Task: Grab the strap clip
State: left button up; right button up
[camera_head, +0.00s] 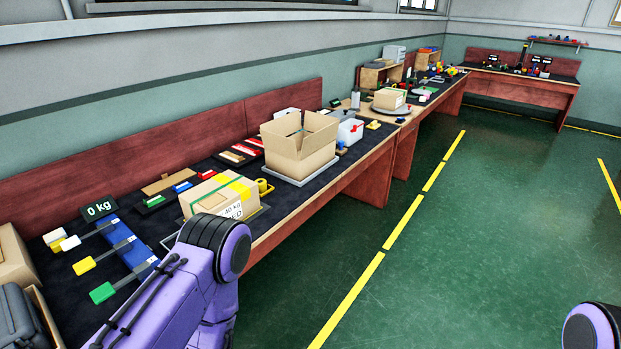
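I cannot make out a strap clip for certain at this size. A closed cardboard box (196,203) with a green strap and yellow tape around it sits on the bench in the middle left. A white label on its front reads about "40 kg". My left arm's purple links rise in front of the bench and partly cover the box's lower front. Neither gripper shows. Only a purple part of my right arm shows at the bottom right corner.
An open cardboard box (296,149) stands on a grey plate behind the strapped box. A "0 kg" display (99,208) and a blue block (129,243) with coloured-ended levers are on the left. The dark-topped bench (141,222) is cluttered. The green floor (455,240) is clear.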

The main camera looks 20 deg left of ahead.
aim_at(262, 184)
jog(key=z, duration=0.2)
jog(key=i, duration=0.9)
jog(key=u, duration=0.6)
jog(key=i, duration=0.85)
jog(key=u, duration=0.7)
